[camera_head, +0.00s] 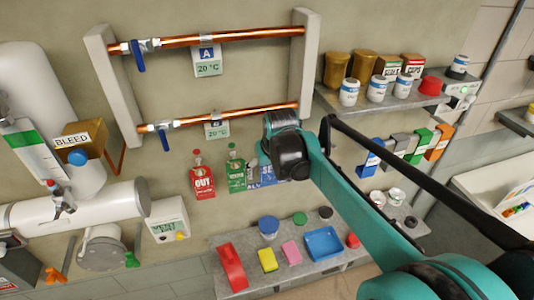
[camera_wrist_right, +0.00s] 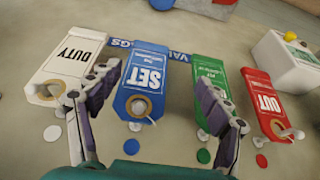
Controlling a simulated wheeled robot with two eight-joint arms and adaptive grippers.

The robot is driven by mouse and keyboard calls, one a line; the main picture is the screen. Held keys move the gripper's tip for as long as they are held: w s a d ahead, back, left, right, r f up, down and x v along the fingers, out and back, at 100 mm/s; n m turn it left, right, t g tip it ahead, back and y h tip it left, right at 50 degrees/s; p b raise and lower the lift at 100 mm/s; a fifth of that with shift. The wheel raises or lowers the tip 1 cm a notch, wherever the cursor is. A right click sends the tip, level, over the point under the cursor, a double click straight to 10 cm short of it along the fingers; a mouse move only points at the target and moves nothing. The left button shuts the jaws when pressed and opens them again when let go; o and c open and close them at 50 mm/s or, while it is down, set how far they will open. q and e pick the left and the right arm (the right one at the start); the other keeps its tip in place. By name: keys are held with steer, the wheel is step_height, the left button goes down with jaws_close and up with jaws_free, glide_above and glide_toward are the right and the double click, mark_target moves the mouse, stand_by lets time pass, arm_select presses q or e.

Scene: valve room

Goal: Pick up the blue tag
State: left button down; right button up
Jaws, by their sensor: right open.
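The blue tag (camera_wrist_right: 148,82), marked SET with a ringed hole at its near end, hangs on a peg against the wall in the right wrist view. In the head view the blue tag (camera_head: 267,172) is mostly hidden by my right gripper. My right gripper (camera_wrist_right: 157,88) is open, its two fingers on either side of the blue tag in the picture, with nothing between them held. A white DUTY tag (camera_wrist_right: 65,67) hangs to its left and a green tag (camera_wrist_right: 208,90) to its right, partly behind a finger. My left gripper is not in view.
A red OUT tag (camera_wrist_right: 264,100) hangs beyond the green one. A shelf (camera_head: 240,285) with coloured items lies below the tags in the head view. Copper pipes (camera_head: 230,117) run above. A beige box (camera_wrist_right: 285,62) is at the wrist view's right.

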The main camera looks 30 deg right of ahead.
mark_target(269, 177)
steer(key=w+f, duration=0.1)
steer(key=f, duration=0.1)
steer(key=d+f, duration=0.1)
steer(key=f, duration=0.1)
steer(key=w+d+f, duration=0.1)
steer(key=f, duration=0.1)
steer(key=shift+w+d+f+p, duration=0.15)
steer(key=shift+w+d+p, duration=0.1)
steer(key=shift+w+p, duration=0.15)
steer(key=shift+s, duration=0.1)
steer(key=c, duration=0.9)
